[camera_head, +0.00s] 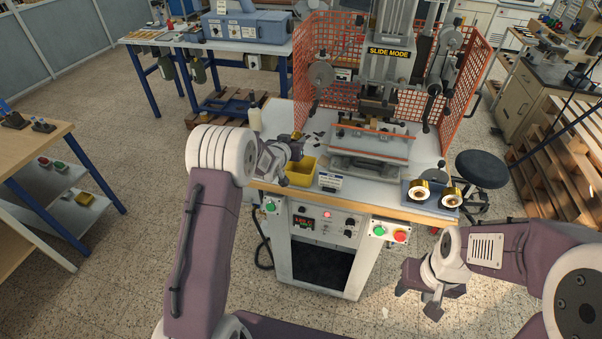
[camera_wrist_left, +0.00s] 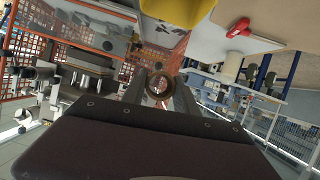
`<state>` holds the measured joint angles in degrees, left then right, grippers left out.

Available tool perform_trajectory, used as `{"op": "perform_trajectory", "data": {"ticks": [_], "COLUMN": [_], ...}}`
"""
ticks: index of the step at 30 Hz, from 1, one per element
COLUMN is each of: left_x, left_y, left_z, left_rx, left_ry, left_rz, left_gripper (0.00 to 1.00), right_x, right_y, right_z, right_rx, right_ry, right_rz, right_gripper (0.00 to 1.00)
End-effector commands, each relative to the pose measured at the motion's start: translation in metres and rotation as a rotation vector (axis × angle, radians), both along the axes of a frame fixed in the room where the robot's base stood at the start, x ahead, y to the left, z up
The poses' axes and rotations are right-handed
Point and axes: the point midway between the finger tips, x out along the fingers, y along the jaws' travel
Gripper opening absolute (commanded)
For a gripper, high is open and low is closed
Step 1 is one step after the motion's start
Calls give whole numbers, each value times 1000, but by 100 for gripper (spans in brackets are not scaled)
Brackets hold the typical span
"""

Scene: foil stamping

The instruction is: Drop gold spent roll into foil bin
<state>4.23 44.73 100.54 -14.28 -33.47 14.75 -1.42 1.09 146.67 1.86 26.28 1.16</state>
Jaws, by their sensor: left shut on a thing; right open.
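The yellow foil bin (camera_head: 301,172) stands on the front left of the press table; its yellow side shows at the top of the left wrist view (camera_wrist_left: 180,10). My left gripper (camera_head: 294,147) is just above and behind the bin's left part in the head view. It is shut on the spent roll, a dark ring-shaped core (camera_wrist_left: 160,86) between the fingers in the left wrist view. In the head view the fingers largely hide the roll. My right gripper (camera_head: 418,300) is open and empty, low in front of the table at the right.
A blue holder (camera_head: 407,196) with two gold rolls (camera_head: 420,193) sits at the table's front right. The stamping press (camera_head: 388,60) stands behind, within orange mesh guards (camera_head: 328,45). A pale bottle (camera_head: 255,119) stands left of my left gripper. A black stool (camera_head: 481,168) is at the right.

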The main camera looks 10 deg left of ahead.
Motion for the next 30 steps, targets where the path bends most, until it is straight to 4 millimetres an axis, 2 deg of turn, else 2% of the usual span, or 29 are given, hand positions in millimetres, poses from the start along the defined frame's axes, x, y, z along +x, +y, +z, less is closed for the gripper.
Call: {"op": "perform_trajectory", "data": {"ticks": [1,9,19,20,21,22,30], "left_x": [0,0,0,0,0,0,0], "left_y": [0,0,0,0,0,0,0], "left_z": [-9,-47,-52,-52,-52,-52,-52], "left_rx": [0,0,0,0,0,0,0], "left_ry": [1,1,-1,-1,-1,-1,0], "left_rz": [0,0,0,0,0,0,0], "left_gripper": [0,0,0,44,55,61,61], "right_x": [0,0,0,0,0,0,0], "right_y": [0,0,0,0,0,0,0], "right_z": [-7,-30,-31,-31,-31,-31,-31], "right_rx": [0,0,0,0,0,0,0], "right_ry": [0,0,0,0,0,0,0], "right_rz": [0,0,0,0,0,0,0], "right_gripper": [45,45,45,45,45,45,45]}}
